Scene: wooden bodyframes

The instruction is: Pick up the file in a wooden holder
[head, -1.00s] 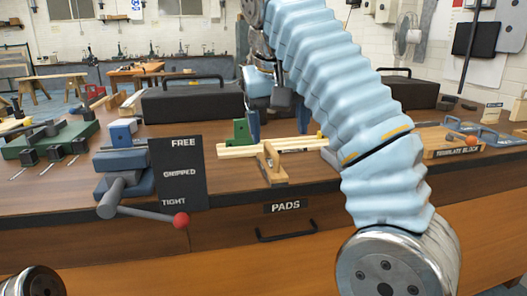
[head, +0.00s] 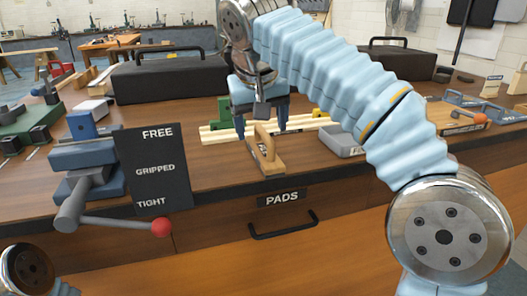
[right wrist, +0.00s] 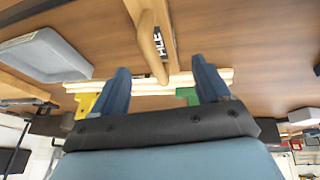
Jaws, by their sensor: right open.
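The file in its wooden holder (head: 268,162) stands on the bench top above the PADS drawer. Its holder has a light wooden upright part. In the right wrist view the holder (right wrist: 147,42) shows as a wooden bar with a partly readable dark label, and a rounded wooden bar lies beside it. My right gripper (head: 261,125) is open and empty, with blue fingers pointing down just behind and above the holder. In the right wrist view the spread fingers (right wrist: 160,78) are near the holder's end, apart from it as far as I can see. My left gripper is out of view.
Pale wooden strips (head: 215,134) with a green clamp (head: 224,112) lie behind the holder. A grey tray (head: 343,142) is to the right. A blue vice (head: 84,155) and a dark FREE/GRIPPED/TIGHT sign (head: 155,172) stand left. A black case (head: 165,79) is behind.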

